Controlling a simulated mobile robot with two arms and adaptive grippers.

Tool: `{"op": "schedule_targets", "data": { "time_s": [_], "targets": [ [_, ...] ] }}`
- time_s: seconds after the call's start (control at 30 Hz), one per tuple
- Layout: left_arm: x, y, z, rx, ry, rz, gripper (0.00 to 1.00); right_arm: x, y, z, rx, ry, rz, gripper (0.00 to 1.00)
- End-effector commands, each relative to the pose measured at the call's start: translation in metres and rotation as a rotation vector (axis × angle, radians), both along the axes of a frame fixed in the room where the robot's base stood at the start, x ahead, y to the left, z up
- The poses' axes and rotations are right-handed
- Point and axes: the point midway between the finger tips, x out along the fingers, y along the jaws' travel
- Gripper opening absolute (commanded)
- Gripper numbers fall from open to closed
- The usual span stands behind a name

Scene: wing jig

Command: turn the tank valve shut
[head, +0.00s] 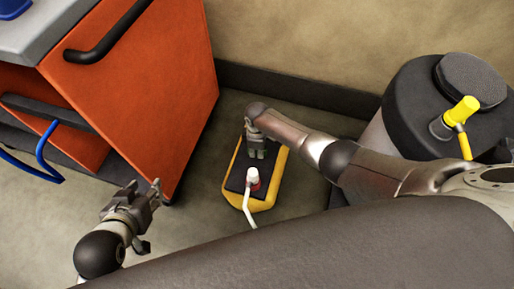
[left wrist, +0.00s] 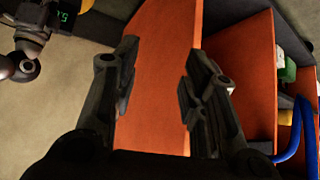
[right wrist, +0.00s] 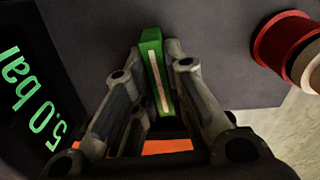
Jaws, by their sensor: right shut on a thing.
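A yellow and dark tank unit (head: 234,188) sits on the floor near the middle of the head view. In the right wrist view its display (right wrist: 30,105) reads 5.0 bar in green. A green valve lever (right wrist: 151,42) with a pale stripe stands on its dark top. My right gripper (right wrist: 157,75) is shut on this lever, one finger on each side. In the head view my right gripper (head: 257,150) is over the unit and hides the lever. My left gripper (head: 152,192) is open and empty, left of the unit; its fingers also show in the left wrist view (left wrist: 158,90).
A red fitting with a white plug (head: 253,176) and a pale hose (head: 248,215) is on the unit. An orange cabinet (head: 140,85) stands at the left, beyond my left gripper. A dark drum (head: 400,105) with a yellow handle (head: 461,110) stands at the right.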

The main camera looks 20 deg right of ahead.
Motion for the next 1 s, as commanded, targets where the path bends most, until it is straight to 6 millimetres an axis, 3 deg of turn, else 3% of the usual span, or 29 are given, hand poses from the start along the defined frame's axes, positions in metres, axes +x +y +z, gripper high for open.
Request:
{"op": "schedule_targets", "data": {
  "time_s": [0.3, 0.87, 0.9, 1.0],
  "targets": [
    [-0.028, 0.01, -0.014, 0.032, 0.148, 0.011, 0.4, -0.001, -0.001, 0.0, -0.002, 0.002, -0.132, 0.0],
    [-0.034, 0.012, -0.018, 0.039, 0.181, 0.014, 0.4, -0.001, -0.001, 0.0, -0.002, 0.002, -0.165, 0.0],
    [-0.034, 0.012, -0.018, 0.039, 0.181, 0.014, 0.4, -0.001, -0.001, 0.0, -0.002, 0.002, -0.165, 0.16],
    [-0.034, 0.012, -0.018, 0.039, 0.18, 0.014, 0.4, 0.0, -0.001, 0.0, -0.002, 0.002, -0.164, 0.29]
  ]
}}
